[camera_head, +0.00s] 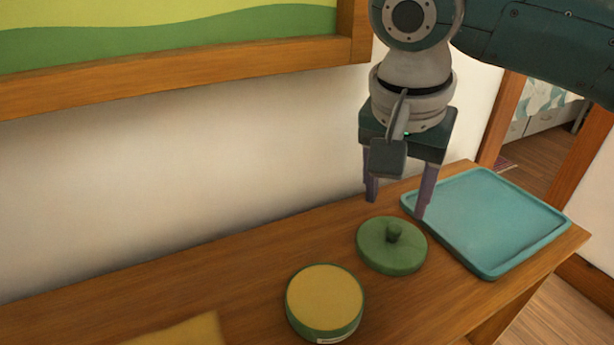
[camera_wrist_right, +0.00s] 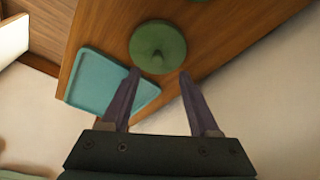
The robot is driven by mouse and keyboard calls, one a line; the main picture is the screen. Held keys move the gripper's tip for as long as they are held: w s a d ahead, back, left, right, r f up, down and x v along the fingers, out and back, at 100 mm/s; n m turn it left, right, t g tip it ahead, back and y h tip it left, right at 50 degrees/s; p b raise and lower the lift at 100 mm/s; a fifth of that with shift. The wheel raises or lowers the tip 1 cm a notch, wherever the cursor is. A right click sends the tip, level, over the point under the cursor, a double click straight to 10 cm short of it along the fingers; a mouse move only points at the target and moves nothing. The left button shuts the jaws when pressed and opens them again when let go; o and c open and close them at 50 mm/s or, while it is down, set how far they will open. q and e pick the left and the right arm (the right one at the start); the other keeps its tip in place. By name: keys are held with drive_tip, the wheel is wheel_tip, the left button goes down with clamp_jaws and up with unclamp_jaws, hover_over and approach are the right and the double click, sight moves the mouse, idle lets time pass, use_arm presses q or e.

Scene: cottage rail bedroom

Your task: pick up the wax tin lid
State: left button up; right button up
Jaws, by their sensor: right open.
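The wax tin lid (camera_head: 388,252) is a round green disc with a small knob on top, lying flat on the wooden table. It also shows in the right wrist view (camera_wrist_right: 158,40), just beyond the fingertips. The open wax tin (camera_head: 325,300), green with a yellow-tan filling, stands to the left and nearer. My right gripper (camera_head: 398,205) points down above and slightly behind the lid. Its fingers are apart and empty, and in the wrist view the gap between the fingertips (camera_wrist_right: 160,72) lies close to the lid's edge. My left gripper is not in view.
A teal tray (camera_head: 490,218) lies on the table (camera_head: 225,275) right of the lid. A yellowish flat item (camera_head: 180,332) shows at the bottom edge. A white wall with a framed picture (camera_head: 180,75) rises behind.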

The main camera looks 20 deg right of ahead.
sight(395, 227)
drive_tip(key=x, duration=0.6)
drive_tip(key=shift+s+d, duration=0.15)
drive_tip(key=shift+s, duration=0.05)
drive_tip(key=shift+r, duration=0.1)
drive_tip(key=shift+c, duration=0.4)
clamp_jaws()
